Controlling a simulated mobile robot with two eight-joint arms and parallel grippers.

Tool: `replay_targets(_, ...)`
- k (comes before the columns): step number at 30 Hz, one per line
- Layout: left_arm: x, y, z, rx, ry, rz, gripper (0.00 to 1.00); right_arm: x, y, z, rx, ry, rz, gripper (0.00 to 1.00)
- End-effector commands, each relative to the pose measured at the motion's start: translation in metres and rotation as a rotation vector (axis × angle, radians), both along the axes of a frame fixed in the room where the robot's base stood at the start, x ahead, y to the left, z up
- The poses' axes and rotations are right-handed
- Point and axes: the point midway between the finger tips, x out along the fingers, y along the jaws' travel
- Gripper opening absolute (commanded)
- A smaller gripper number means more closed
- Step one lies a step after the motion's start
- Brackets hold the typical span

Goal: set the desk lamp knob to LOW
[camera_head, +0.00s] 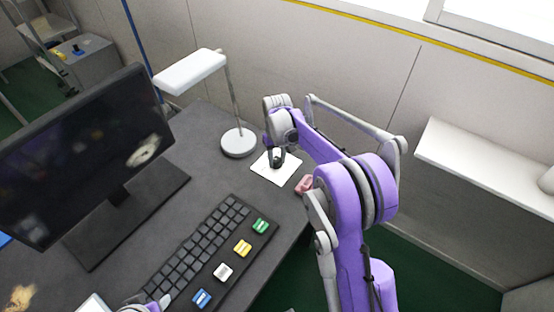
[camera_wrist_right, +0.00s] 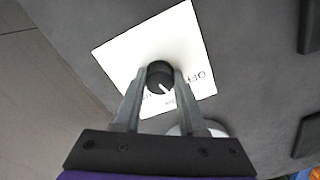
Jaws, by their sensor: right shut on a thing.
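The desk lamp (camera_head: 190,72) stands at the desk's back edge on a round grey base. The white plate (camera_head: 268,172) lies in front of the base; it also shows in the wrist view (camera_wrist_right: 120,50). A round black knob (camera_wrist_right: 160,72) sits on the plate. My right gripper (camera_head: 276,160) is shut on the knob, one finger on each side, as the wrist view (camera_wrist_right: 160,85) shows. The knob's white mark points down and slightly right. "OFF" reads upside down to its right; the lower labels are partly hidden. Part of my left arm shows at the bottom; its fingers are unclear.
A monitor (camera_head: 85,150) stands at the left. A pink object (camera_head: 304,184) is by the desk's right edge, close to my right arm. A wall stands behind.

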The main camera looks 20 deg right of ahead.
Motion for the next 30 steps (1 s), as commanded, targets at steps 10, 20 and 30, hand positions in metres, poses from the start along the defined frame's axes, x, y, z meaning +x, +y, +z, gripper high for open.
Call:
replay_targets(10,-0.0004,0.0,-0.0038,0.0,0.001,0.0,0.5,0.0001,0.0004,0.0001,-0.001,0.0,-0.227,0.0)
replay_targets(20,-0.0005,0.0,-0.0049,0.0,0.001,0.0,0.5,0.0002,0.0007,0.0004,-0.001,-0.001,-0.313,0.0)
replay_targets(30,-0.0005,0.0,-0.0049,0.0,0.002,0.0,0.5,0.0003,0.0007,0.0005,0.0,-0.001,-0.32,0.0)
